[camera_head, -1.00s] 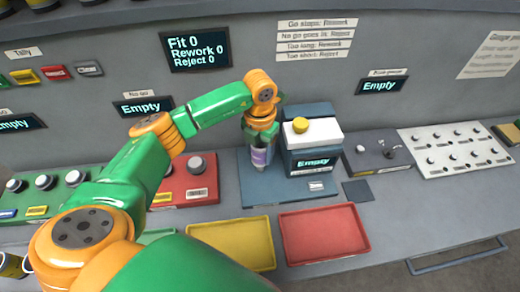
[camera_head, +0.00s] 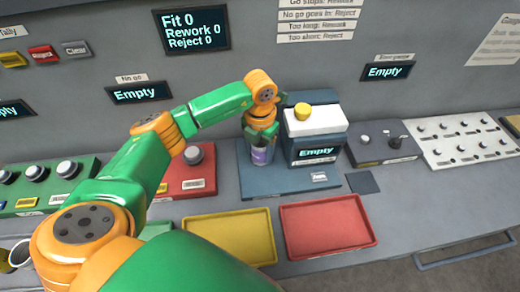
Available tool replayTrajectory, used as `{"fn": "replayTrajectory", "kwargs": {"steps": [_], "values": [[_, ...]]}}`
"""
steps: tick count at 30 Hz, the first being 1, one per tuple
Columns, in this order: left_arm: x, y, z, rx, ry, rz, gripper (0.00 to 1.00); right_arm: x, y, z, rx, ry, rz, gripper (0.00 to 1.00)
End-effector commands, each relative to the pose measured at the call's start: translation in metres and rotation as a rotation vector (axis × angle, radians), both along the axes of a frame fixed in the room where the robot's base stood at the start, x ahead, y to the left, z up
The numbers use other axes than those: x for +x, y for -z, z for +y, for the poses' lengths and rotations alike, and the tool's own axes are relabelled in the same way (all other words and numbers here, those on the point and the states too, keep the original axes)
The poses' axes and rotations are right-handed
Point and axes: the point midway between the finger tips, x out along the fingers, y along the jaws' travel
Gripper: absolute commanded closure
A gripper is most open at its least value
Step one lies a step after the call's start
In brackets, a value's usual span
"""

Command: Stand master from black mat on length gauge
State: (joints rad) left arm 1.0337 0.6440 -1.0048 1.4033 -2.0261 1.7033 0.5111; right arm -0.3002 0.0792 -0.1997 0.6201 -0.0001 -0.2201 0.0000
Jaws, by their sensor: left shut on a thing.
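The length gauge (camera_head: 317,149) is a dark blue block with a white top, a yellow button and a display reading "Empty". Its blue base plate (camera_head: 285,186) extends to the left and front. My left gripper (camera_head: 261,136) is shut on the master (camera_head: 262,156), a purple and pale cylinder. It holds the master roughly upright over the left part of the base plate, beside the block. I cannot tell whether the master's foot touches the plate. The black mat (camera_head: 362,183) lies bare at the plate's right. My right gripper is not in view.
A yellow tray (camera_head: 232,236) and a red tray (camera_head: 328,226) lie in front of the gauge. A red block with a knob (camera_head: 195,178) stands left. A grey fixture (camera_head: 384,150) and a white board with several pegs (camera_head: 462,140) stand right.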

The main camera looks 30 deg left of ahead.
Motion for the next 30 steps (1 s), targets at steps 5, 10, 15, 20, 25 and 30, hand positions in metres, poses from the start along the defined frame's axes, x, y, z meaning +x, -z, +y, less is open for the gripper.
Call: {"fn": "replayTrajectory", "kwargs": {"steps": [5, 10, 15, 20, 25, 30], "values": [[0.0, 0.002, 0.0, 0.0, 0.0, -0.001, 1.0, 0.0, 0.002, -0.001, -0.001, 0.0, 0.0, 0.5], [0.0, 0.002, 0.0, 0.0, 0.0, -0.001, 0.15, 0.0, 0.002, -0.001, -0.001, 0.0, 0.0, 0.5], [0.0, 0.002, 0.0, 0.0, 0.0, 0.0, 0.04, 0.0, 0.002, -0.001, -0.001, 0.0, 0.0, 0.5], [0.0, 0.002, 0.0, 0.0, 0.0, 0.0, 0.04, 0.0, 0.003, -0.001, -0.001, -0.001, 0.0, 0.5], [0.002, -0.025, 0.0, 0.0, 0.0, -0.007, 0.04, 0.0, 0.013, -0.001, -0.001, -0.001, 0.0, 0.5], [0.001, -0.058, 0.0, 0.001, 0.0, -0.004, 0.04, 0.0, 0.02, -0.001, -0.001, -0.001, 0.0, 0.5]]}}
